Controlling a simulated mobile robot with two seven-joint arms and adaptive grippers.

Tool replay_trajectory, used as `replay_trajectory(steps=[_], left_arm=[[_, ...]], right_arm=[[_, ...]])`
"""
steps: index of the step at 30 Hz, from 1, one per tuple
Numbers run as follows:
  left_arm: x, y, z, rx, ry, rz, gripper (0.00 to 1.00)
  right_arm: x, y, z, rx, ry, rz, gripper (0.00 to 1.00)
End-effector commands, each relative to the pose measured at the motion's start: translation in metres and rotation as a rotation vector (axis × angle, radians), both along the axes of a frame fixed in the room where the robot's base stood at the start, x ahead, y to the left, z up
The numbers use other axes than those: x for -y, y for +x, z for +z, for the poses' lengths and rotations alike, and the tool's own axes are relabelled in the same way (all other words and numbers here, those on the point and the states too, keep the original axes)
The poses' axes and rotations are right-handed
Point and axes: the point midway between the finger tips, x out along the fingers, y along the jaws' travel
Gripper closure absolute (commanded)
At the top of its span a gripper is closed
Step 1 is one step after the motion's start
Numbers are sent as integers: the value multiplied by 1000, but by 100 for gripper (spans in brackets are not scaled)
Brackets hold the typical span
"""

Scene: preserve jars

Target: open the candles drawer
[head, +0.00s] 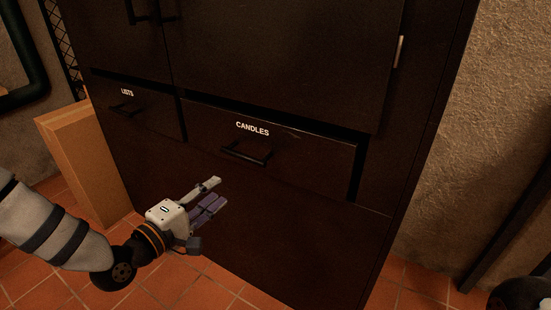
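The candles drawer (305,154) is a dark wooden front in the lower part of a tall cabinet, with a white CANDLES label above a black bar handle (246,153). The drawer looks closed. My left gripper (215,193) is below and to the left of the handle, in front of the plain lower panel and apart from the handle. Its fingers are spread with a gap between them, and nothing shows in them. Only a dark rounded part shows at the lower right edge; my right gripper is not visible.
A second drawer labelled LISTS (140,108) is left of the candles drawer. Cabinet doors (280,55) are above. A light wooden box (88,160) stands at the cabinet's left side. A plaster wall (480,140) is on the right. Tiled floor (170,282) lies in front.

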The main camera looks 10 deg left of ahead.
Motion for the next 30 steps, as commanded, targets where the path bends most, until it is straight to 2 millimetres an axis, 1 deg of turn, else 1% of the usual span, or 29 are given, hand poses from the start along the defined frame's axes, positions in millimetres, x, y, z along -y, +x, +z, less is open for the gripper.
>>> replay_trajectory(steps=[1,3,4,7,12,15,18,22,29,30], left_arm=[[-7,6,7,32,-27,11,67],[-9,12,17,57,-45,12,67],[-8,16,18,60,-47,12,67],[0,33,18,59,-45,9,67],[16,75,16,57,-43,9,67],[23,96,15,54,-42,10,67],[29,111,16,54,-43,10,67],[32,121,16,52,-45,11,67],[32,122,17,52,-45,11,67],[32,122,17,52,-45,11,72]], right_arm=[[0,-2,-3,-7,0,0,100],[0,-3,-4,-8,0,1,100],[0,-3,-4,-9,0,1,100],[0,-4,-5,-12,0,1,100],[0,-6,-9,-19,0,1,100],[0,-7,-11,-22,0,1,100],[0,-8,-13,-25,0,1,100],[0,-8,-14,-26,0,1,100],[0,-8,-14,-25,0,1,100],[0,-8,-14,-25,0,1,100]])
